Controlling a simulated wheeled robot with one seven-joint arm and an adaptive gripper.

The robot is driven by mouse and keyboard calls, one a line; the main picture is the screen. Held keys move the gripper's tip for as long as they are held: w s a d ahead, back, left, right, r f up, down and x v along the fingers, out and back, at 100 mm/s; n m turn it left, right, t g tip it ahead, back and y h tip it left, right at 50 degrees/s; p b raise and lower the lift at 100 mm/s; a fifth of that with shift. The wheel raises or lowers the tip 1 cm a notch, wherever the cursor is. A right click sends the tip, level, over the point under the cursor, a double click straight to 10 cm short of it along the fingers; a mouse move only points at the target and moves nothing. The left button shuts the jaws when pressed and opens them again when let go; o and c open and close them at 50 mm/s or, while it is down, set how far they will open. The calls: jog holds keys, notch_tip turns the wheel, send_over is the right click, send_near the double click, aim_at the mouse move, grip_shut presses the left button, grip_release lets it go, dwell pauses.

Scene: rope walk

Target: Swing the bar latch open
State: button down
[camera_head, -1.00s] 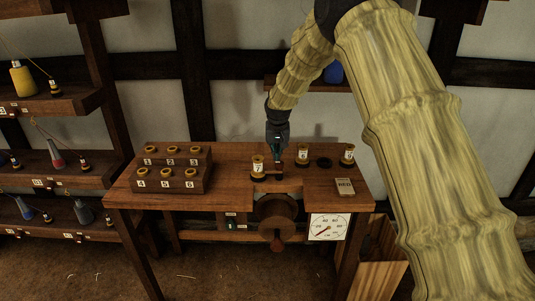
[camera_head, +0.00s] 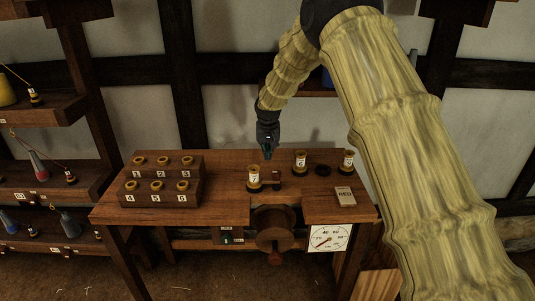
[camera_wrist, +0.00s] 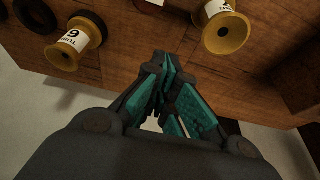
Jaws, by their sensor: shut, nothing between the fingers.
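A small dark bar (camera_head: 268,184) lies at the foot of the spool marked 7 (camera_head: 254,175) on the wooden bench; it may be the bar latch, but its pivot and its open or shut position are too small to tell. My gripper (camera_head: 267,154) is shut and empty near the back edge of the bench, behind the spool marked 7 and apart from the bar. In the wrist view my teal fingertips (camera_wrist: 162,62) come together, between the spool marked 6 (camera_wrist: 76,46) and another spool (camera_wrist: 224,30). The bar is not clear in that view.
The spool marked 6 (camera_head: 300,162) and another spool (camera_head: 347,160) stand to the right, with a dark ring (camera_head: 322,171) between them. A wooden wheel (camera_head: 276,232) and a dial (camera_head: 329,238) are at the front.

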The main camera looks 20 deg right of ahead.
jog(key=p+x, duration=0.2)
jog(key=x, duration=0.6)
jog(key=shift+s, duration=0.1)
jog(key=shift+s+a+r+p, duration=0.15)
jog(key=shift+s+p, duration=0.1)
jog(key=shift+s, duration=0.25)
jog(key=shift+s+a+f+p, duration=0.15)
jog(key=shift+s+p, duration=0.15)
jog(key=shift+s, duration=0.2)
jog(key=shift+s+a+r+p, duration=0.15)
jog(key=shift+s+p, duration=0.1)
jog(key=shift+s, duration=0.25)
jog(key=shift+s+a, duration=0.1)
jog(key=shift+s, duration=0.25)
